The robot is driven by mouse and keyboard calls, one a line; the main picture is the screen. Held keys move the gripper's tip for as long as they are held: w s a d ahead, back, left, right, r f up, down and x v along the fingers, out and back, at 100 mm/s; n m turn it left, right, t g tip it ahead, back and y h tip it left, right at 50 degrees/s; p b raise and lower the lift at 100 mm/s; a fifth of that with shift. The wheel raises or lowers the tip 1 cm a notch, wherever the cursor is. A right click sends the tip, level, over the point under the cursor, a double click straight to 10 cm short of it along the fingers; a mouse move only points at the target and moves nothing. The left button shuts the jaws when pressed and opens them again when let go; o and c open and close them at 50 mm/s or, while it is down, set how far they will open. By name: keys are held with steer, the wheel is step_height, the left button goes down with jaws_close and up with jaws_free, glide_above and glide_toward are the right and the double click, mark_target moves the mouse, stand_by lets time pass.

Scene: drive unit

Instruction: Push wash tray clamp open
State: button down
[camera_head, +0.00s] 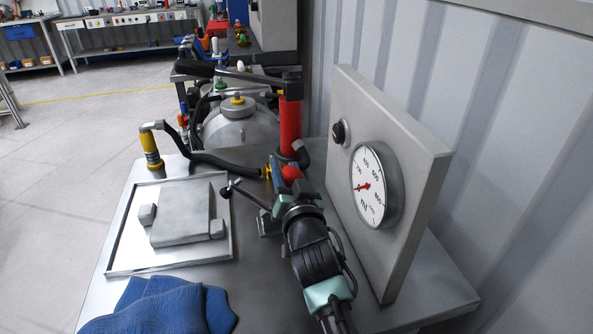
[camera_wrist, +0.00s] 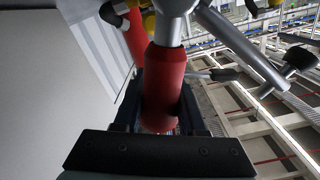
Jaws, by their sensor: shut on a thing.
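The wash tray (camera_head: 118,235) is a shallow metal tray on the metal table, with a grey plate and small blocks in it. At its right edge stands a clamp (camera_head: 268,225) with a thin metal arm ending in a black tip (camera_head: 228,190), which lies over the tray's rim. The clamp's red handle (camera_head: 291,173) shows at my gripper (camera_head: 280,180). In the wrist view the red handle (camera_wrist: 165,85) sits between the fingers of my gripper (camera_wrist: 168,110), which is shut on it. A metal shaft runs from the handle. My arm hides part of the clamp's base.
A panel with a round gauge (camera_head: 370,187) stands close on the right. A red pump cylinder (camera_head: 290,125) with a black hose (camera_head: 225,163) is behind the clamp. Open floor (camera_head: 60,170) is on the left.

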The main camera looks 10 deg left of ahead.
steer(key=shift+s+a+r+n, duration=0.15)
steer(key=shift+s+a+n, duration=0.15)
steer(key=shift+a+n, duration=0.6)
steer(key=shift+s+a+r+n, duration=0.1)
steer(key=shift+s+a+n, duration=0.3)
steer(key=shift+n, duration=0.9)
steer(key=shift+a, duration=0.3)
